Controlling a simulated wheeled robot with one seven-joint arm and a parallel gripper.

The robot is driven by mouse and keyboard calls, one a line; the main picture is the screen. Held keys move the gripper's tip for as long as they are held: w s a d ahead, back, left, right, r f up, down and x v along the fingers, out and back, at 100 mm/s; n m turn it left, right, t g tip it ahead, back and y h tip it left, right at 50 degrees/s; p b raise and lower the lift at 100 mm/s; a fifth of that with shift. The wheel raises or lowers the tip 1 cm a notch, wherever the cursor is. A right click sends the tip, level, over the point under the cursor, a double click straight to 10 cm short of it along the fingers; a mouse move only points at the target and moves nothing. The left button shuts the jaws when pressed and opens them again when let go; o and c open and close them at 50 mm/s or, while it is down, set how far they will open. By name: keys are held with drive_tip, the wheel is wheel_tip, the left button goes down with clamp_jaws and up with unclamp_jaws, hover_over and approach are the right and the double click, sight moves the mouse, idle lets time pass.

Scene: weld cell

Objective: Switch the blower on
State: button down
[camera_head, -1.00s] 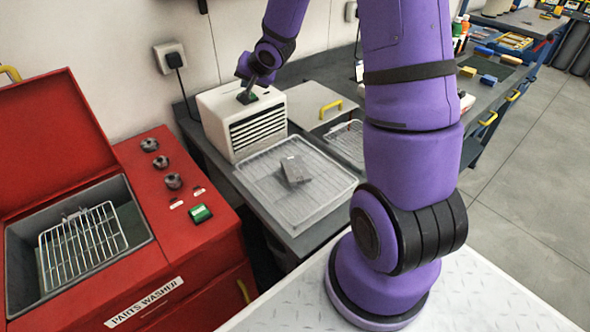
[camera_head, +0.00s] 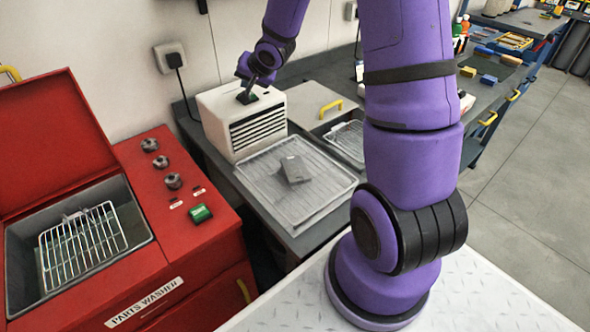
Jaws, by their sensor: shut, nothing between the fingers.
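The blower (camera_head: 217,114) is a white box with a dark slatted front, standing on the bench against the wall. My gripper (camera_head: 246,97) is shut and empty. It points down at the top of the blower, at a small dark switch there. The gripper covers most of the switch, and I cannot tell its position. The fingertips look to be at or very close to the switch; whether they touch it is not clear.
A wire tray (camera_head: 265,192) holding a grey metal block (camera_head: 295,169) sits in front of the blower. A red parts washer (camera_head: 150,215) with a green switch (camera_head: 201,213) stands at left. A lidded bin with a yellow handle (camera_head: 330,108) is to the right.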

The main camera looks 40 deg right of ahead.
drive_tip(key=shift+f, duration=0.1)
drive_tip(key=shift+f, duration=0.35)
drive_tip(key=shift+f, duration=0.3)
idle(0.8)
drive_tip(key=shift+r, duration=0.1)
drive_tip(key=shift+r, duration=0.7)
drive_tip(key=shift+r, duration=3)
